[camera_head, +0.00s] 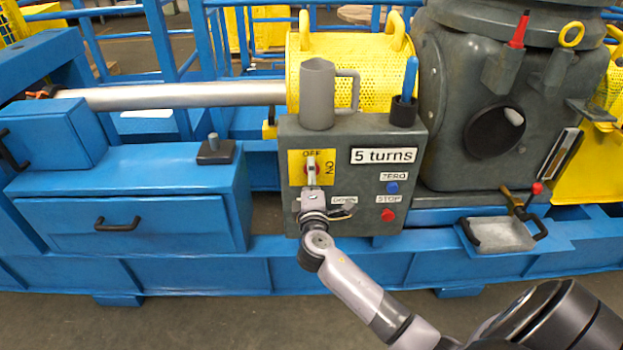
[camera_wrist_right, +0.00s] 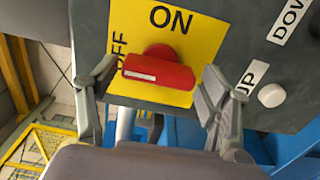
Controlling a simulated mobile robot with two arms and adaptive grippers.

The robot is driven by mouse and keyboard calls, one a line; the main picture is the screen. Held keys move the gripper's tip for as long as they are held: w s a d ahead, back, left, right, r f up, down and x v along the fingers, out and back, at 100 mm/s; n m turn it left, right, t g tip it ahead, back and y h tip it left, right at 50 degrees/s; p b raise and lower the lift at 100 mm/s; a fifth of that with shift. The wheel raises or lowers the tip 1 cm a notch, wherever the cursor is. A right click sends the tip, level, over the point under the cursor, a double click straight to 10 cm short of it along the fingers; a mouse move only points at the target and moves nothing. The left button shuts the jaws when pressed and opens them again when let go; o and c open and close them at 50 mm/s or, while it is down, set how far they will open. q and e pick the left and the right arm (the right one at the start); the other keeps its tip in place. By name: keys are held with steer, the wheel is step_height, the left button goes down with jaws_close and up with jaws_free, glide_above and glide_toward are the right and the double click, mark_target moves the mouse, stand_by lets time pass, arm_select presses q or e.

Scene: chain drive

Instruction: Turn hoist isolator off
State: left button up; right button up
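The hoist isolator is a red handle (camera_wrist_right: 158,72) on a yellow plate (camera_wrist_right: 190,32) marked ON and OFF. In the head view the plate (camera_head: 294,170) is on the front of a grey control box (camera_head: 353,220), with OFF above and ON to the right. The handle stands upright there, and its white mark lies on the end toward OFF in the wrist view. My right gripper (camera_wrist_right: 160,78) is open, its fingers beyond the handle's two ends with small gaps. In the head view my right gripper (camera_head: 311,180) partly hides the handle. My left gripper is not in view.
The box carries a blue ZERO button (camera_head: 392,188), a red STOP button (camera_head: 388,215) and a "5 turns" label (camera_head: 384,156). A grey mug (camera_head: 318,95) and a black holder (camera_head: 404,111) with a blue-handled tool stand on top. A blue drawer cabinet (camera_head: 170,225) is left.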

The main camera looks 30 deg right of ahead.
steer(key=shift+o, duration=0.5)
steer(key=shift+s, duration=0.1)
steer(key=v, duration=1.2)
steer(key=shift+f, duration=0.1)
